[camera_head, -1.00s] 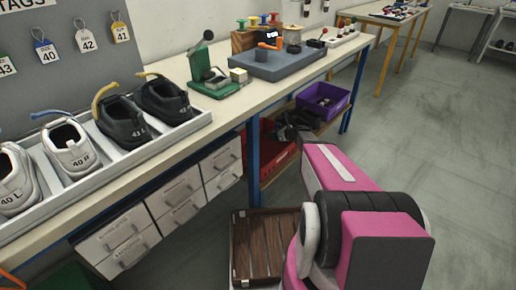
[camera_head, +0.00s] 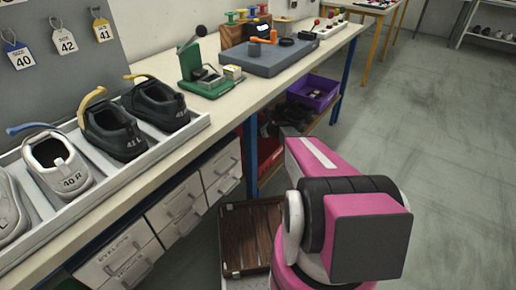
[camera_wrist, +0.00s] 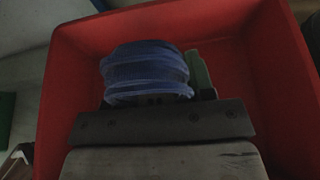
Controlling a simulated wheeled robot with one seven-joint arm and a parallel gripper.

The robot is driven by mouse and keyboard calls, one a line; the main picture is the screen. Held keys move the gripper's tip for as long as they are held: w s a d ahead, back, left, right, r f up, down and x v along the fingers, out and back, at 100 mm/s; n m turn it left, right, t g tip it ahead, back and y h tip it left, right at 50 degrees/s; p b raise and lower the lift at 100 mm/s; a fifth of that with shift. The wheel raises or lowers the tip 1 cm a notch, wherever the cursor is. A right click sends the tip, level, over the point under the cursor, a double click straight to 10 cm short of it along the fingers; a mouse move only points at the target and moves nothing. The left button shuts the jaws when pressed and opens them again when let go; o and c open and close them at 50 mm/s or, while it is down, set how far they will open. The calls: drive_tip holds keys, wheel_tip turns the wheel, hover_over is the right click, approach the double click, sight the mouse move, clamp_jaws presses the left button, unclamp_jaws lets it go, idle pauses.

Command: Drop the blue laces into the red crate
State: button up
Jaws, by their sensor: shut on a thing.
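The blue laces (camera_wrist: 147,68), a bundle of coiled bands, sit at my gripper in the wrist view. My gripper (camera_wrist: 152,92) is shut on them; its dark body hides their lower part. The red crate (camera_wrist: 250,50) surrounds them in this view, with its walls behind and on both sides. The gap between laces and crate floor is hard to judge. In the head view only a strip of the red crate (camera_head: 270,152) shows under the bench, behind a blue leg and my arm. The laces cannot be made out there.
A purple crate (camera_head: 314,92) stands beyond the red one on the low shelf. A brown slatted crate (camera_head: 248,236) is nearer, by the drawers (camera_head: 182,215). The bench (camera_head: 190,140) overhangs my gripper's area. Open floor (camera_head: 440,150) lies to the right.

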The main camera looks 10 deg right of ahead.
drive_tip(key=shift+f, duration=1.35)
drive_tip(key=o, duration=1)
drive_tip(key=shift+o, duration=0.2)
drive_tip(key=v, duration=1.1)
